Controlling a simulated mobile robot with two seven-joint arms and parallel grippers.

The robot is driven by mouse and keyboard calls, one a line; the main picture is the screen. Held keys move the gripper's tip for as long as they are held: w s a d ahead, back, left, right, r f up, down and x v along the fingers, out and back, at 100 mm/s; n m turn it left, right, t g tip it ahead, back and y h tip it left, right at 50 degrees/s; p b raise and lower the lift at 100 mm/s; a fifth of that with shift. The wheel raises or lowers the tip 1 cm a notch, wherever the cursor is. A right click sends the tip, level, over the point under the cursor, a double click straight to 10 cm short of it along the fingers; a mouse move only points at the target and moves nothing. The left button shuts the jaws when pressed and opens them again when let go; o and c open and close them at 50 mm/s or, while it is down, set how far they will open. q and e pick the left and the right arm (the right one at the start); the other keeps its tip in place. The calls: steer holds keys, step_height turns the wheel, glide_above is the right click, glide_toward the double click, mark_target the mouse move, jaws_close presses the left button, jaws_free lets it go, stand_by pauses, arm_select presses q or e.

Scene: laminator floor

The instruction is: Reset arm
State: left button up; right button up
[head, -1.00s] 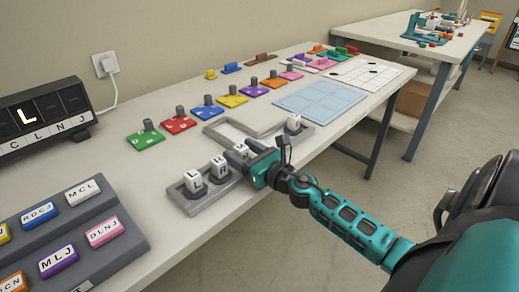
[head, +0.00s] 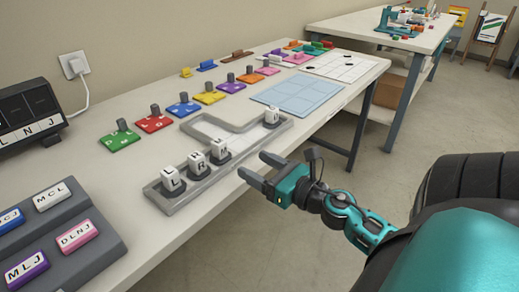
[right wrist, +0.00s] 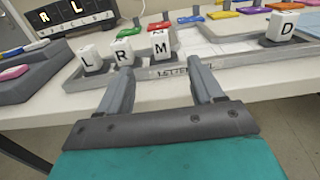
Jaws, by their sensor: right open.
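My right gripper (head: 258,170) is open and empty in the head view, just off the table's front edge beside the grey letter tray (head: 188,199). In the right wrist view its two fingers (right wrist: 160,88) are apart, pointing at the tray's front wall. White letter blocks stand in the tray: L (head: 171,179), R (head: 197,163) and M (head: 219,149) close together on the left, and D (right wrist: 282,27) apart at the far right end. The D block also shows in the head view (head: 272,115). My left gripper is not in view.
A black display (head: 28,115) stands at the left behind a grey rack (head: 60,228) of lettered tiles. Coloured tiles with dark pegs, such as a green one (head: 119,141), line the table behind the tray. A pale blue grid mat (head: 297,94) lies beyond. Floor in front is clear.

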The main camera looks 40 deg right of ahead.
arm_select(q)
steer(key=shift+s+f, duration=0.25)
arm_select(e)
steer(key=s+a+f+m+g+h, duration=0.2)
steer(key=s+f+m+g+h, duration=0.15)
steer(key=m, duration=1.05)
steer(key=s+a+f+m+g+h, duration=0.1)
steer(key=s+f+m+g+h, duration=0.3)
steer(key=m, duration=1)
steer(key=s+a+f+m+g+y, duration=0.4)
steer(key=s+a+m+g+y, duration=0.4)
steer(key=a, duration=0.5)
arm_select(q)
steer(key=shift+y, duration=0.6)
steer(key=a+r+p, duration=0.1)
steer(key=p, duration=0.2)
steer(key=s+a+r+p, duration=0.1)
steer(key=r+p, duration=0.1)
steer(key=p, duration=0.1)
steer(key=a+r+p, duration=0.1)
steer(key=p, duration=0.2)
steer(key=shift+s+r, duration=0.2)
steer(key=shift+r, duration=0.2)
arm_select(e)
steer(key=w+a+n+t, duration=0.1)
steer(key=w+a+t, duration=0.2)
steer(key=w+t, duration=0.4)
steer(key=shift+n+t, duration=0.3)
steer(key=shift+t, duration=0.35)
